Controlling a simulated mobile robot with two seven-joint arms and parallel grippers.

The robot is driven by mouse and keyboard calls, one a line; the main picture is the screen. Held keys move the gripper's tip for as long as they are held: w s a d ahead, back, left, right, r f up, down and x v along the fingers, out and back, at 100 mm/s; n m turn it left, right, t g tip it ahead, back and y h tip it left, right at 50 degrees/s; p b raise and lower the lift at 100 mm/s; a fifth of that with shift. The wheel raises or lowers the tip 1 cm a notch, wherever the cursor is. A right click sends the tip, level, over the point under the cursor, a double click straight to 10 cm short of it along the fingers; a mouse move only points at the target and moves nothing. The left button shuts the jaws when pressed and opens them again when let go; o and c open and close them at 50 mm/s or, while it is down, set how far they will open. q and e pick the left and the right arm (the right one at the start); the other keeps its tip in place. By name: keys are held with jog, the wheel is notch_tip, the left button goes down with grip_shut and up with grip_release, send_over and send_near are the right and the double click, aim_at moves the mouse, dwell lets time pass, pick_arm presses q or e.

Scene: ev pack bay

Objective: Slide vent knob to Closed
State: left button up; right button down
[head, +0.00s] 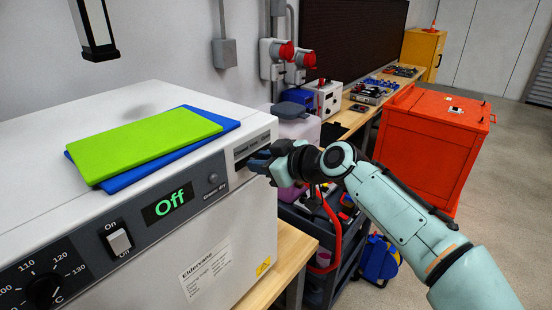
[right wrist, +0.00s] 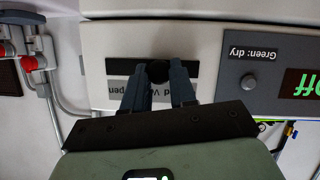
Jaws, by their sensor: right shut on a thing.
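The vent knob (right wrist: 158,72) is a small dark round knob in a black horizontal slot (right wrist: 118,68) on the white oven's front panel. In the right wrist view it stands near the middle of the slot. The label strip (right wrist: 119,86) at the slot appears upside down and is partly hidden by the fingers. My right gripper (right wrist: 158,78) is shut on the knob, one finger on either side. In the head view my right gripper (head: 265,160) is at the panel's right end and hides the knob. My left gripper is not in view.
The oven (head: 232,235) shows "Off" on its display (head: 168,204). Green (head: 145,145) and blue (head: 226,124) boards lie on top. A dark cart (head: 335,255) and an orange cabinet (head: 432,140) stand to the right. A dark fixture (head: 95,30) hangs at upper left.

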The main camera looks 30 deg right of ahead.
jog(key=a, duration=0.1)
jog(key=s+a, duration=0.1)
jog(key=shift+a, duration=0.3)
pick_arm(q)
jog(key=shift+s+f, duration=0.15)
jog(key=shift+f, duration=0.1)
pick_arm(e)
jog(key=shift+d, duration=0.1)
jog(key=c, duration=0.9)
grip_release()
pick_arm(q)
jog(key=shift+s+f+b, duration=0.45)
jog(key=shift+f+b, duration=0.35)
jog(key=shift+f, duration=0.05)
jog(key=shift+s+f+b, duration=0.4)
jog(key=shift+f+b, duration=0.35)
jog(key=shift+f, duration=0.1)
pick_arm(e)
jog(key=shift+v, duration=6.7)
